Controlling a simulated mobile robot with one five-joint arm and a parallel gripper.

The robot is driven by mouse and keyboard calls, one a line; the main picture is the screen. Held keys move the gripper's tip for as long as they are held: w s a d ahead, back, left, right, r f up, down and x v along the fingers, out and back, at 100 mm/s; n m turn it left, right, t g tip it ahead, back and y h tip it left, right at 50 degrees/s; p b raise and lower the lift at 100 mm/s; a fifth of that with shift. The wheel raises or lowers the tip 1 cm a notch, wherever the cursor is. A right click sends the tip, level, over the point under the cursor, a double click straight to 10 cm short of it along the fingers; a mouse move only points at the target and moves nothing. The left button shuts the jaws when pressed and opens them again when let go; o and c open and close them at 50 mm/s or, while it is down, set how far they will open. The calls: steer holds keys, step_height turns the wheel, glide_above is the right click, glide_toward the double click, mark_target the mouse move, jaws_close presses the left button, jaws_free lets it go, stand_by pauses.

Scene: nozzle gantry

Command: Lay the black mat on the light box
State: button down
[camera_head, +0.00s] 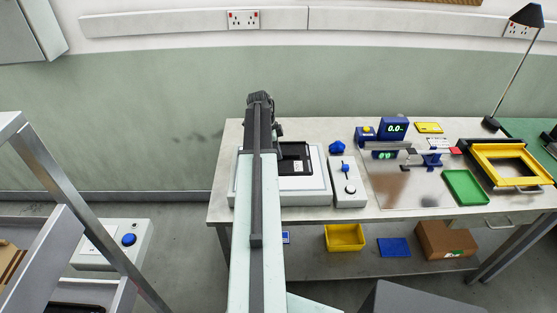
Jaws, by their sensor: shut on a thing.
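The light box (318,187) is a low, pale box on the left part of the bench, partly hidden behind my arm. The black mat (302,151) shows just right of my arm, over the light box's top, with a small pale patch near its front edge. My gripper (279,131) is at the far end of my arm, at the mat's back left, and is shut on the black mat. My arm hides the fingertips and the mat's left part. I cannot tell whether the mat touches the light box.
A control box (349,188) with a blue lever stands right of the light box. A blue knob (337,147), a green tray (464,187) and a yellow frame (509,151) are further right. A yellow bin (345,237) is on the lower shelf. A lamp (513,65) rises at right.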

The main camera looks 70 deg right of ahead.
step_height(320, 180, down, 4)
steer(key=b, duration=0.3)
steer(key=shift+r, duration=0.25)
steer(key=c, duration=1.9)
jaws_free()
steer(key=shift+f, duration=0.25)
steer(key=shift+c, duration=0.2)
steer(key=o, duration=0.4)
steer(key=shift+r, duration=0.1)
steer(key=p+v, duration=1.1)
steer(key=shift+r, duration=0.4)
steer(key=shift+w+r+p, duration=0.1)
steer(key=shift+r+p, duration=0.25)
steer(key=shift+p, duration=0.25)
steer(key=shift+a+f, duration=0.1)
